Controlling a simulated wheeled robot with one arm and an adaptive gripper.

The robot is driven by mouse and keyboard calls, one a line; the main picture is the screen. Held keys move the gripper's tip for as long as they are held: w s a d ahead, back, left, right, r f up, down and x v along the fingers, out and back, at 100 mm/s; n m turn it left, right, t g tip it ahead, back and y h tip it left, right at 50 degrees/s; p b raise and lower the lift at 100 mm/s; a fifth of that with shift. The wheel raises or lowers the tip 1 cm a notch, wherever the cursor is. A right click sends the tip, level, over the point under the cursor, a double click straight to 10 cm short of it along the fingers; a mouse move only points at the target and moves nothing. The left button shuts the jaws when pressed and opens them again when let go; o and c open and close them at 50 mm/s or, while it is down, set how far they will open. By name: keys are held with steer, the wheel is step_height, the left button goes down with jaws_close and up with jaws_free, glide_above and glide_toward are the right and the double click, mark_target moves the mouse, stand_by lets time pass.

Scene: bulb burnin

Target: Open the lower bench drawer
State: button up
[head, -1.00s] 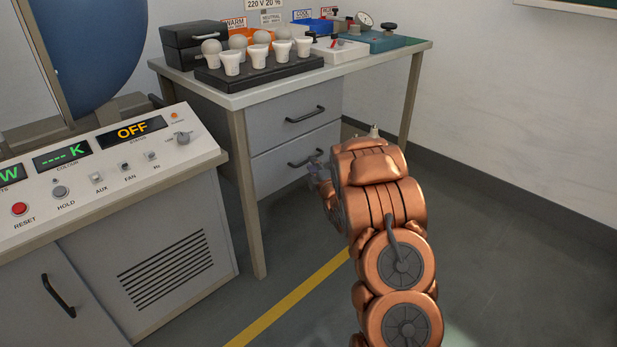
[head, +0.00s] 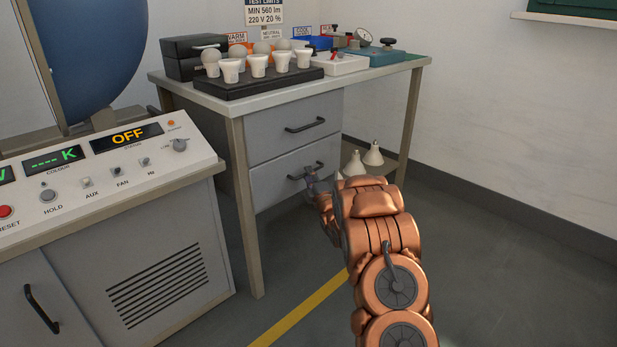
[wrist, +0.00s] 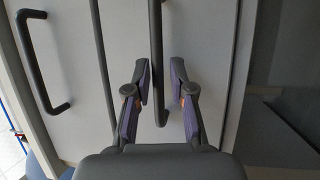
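The grey lower bench drawer (head: 270,187) sits flush under the upper drawer and looks closed. Its dark bar handle (head: 296,176) is partly hidden by my gripper (head: 311,180) in the head view. In the wrist view the lower drawer's handle (wrist: 156,50) runs between the two fingers of my gripper (wrist: 160,75). The fingers stand apart on either side of the bar, the left one closer to it. I see a gap on the right side, so the gripper is open around the handle and not clamped.
The upper drawer's handle (head: 305,126) is just above; it also shows in the wrist view (wrist: 38,60). A bench leg (head: 243,210) and the console (head: 165,275) stand left. White lamp bulbs (head: 373,155) show behind my arm. The floor at right is clear.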

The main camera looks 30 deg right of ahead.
steer(key=shift+w+d+r, duration=0.1)
steer(key=shift+w+r, duration=0.1)
steer(key=shift+w, duration=0.4)
jaws_close()
